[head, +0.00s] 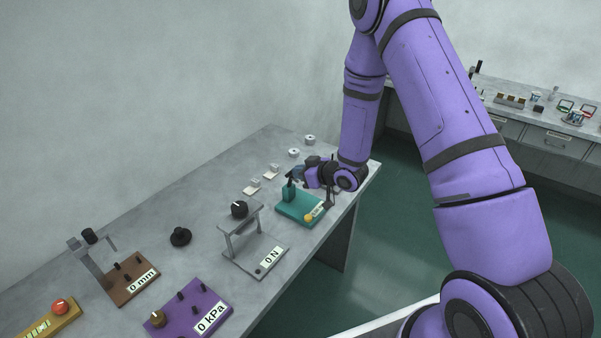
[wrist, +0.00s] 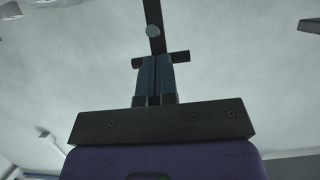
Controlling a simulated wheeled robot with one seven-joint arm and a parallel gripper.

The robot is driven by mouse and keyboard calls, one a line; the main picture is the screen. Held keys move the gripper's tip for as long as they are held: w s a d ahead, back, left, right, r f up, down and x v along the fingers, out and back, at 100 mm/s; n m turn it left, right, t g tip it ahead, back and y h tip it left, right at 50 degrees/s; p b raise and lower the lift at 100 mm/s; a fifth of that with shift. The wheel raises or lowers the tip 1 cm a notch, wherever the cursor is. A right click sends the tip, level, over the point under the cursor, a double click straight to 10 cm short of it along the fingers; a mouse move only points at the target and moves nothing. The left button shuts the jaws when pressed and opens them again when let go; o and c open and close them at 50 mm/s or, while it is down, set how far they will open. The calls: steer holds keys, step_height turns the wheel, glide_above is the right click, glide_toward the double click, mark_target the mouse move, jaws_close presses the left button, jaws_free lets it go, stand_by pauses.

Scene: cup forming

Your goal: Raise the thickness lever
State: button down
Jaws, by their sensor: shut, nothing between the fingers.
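My gripper (head: 297,173) is over the teal device (head: 296,208) at the right of the near bench. In the wrist view its two dark blue fingers (wrist: 154,78) are together with nothing between them. The teal device has an upright post (head: 289,192), a yellow knob (head: 309,217) and an unreadable label. A brown device (head: 130,284) labelled "0 mm" stands far left, with an arm (head: 108,242) beside its black knob. I cannot tell which part is the thickness lever.
A grey frame (head: 257,262) labelled "0 N" stands left of the teal device. A purple device (head: 196,308) labelled "0 kPa" and a black round knob (head: 180,236) are further left. Small white pieces (head: 272,170) lie behind the teal device. The bench edge is close on its right.

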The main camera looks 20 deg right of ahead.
steer(key=shift+w+a+r+g+h, duration=0.3)
steer(key=shift+w+a+g+h, duration=0.1)
steer(key=shift+g, duration=0.1)
steer(key=shift+w+a+r, duration=0.15)
steer(key=shift+w+a, duration=0.1)
steer(key=shift+w, duration=0.2)
steer(key=shift+s, duration=0.1)
